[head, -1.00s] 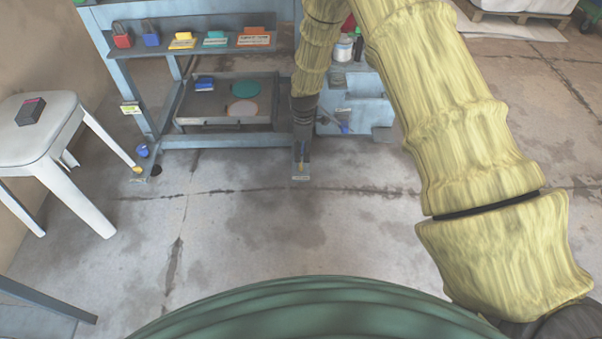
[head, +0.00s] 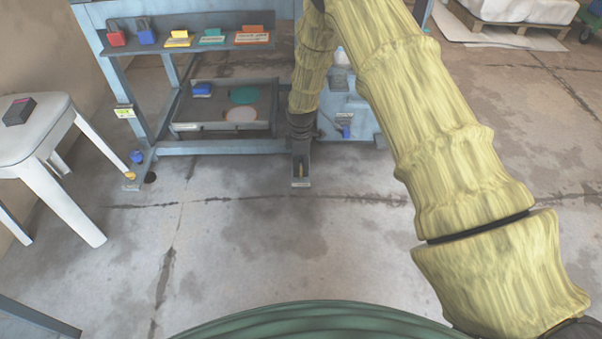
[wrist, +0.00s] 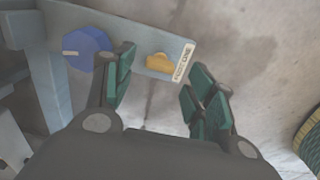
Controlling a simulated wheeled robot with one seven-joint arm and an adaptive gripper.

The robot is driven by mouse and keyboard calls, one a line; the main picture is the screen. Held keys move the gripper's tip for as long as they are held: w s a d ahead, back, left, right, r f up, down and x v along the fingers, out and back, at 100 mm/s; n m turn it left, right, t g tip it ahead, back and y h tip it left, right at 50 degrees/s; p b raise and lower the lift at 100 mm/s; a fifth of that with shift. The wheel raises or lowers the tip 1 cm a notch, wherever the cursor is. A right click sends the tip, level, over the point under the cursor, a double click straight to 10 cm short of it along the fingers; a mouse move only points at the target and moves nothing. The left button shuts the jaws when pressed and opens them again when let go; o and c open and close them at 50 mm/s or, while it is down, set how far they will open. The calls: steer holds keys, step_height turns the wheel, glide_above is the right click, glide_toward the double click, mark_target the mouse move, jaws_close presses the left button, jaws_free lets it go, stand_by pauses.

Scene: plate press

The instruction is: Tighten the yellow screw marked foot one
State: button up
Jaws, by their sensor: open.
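In the wrist view the yellow screw (wrist: 159,63) is a small yellow wing-shaped head on a grey foot plate (wrist: 142,42). A white label (wrist: 184,62) reading FOOT ONE lies beside it at the plate's end. A blue knob (wrist: 87,47) sits on the same plate, to the left. My gripper (wrist: 160,70) is open, one finger on each side of the screw in the picture; I cannot tell whether either touches it. In the head view my gripper (head: 301,152) points down over the foot, and only a bit of the yellow screw (head: 301,171) shows.
The blue press frame (head: 215,147) stands behind, with a shelf of coloured blocks and a tray (head: 205,127). Its other foot (head: 131,187) has a yellow screw and blue knob. A white stool (head: 55,135) stands left. The floor in front is clear.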

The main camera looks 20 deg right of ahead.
mark_target(301, 170)
steer(key=shift+f+b, duration=0.55)
steer(key=shift+f, duration=0.95)
steer(key=c, duration=1)
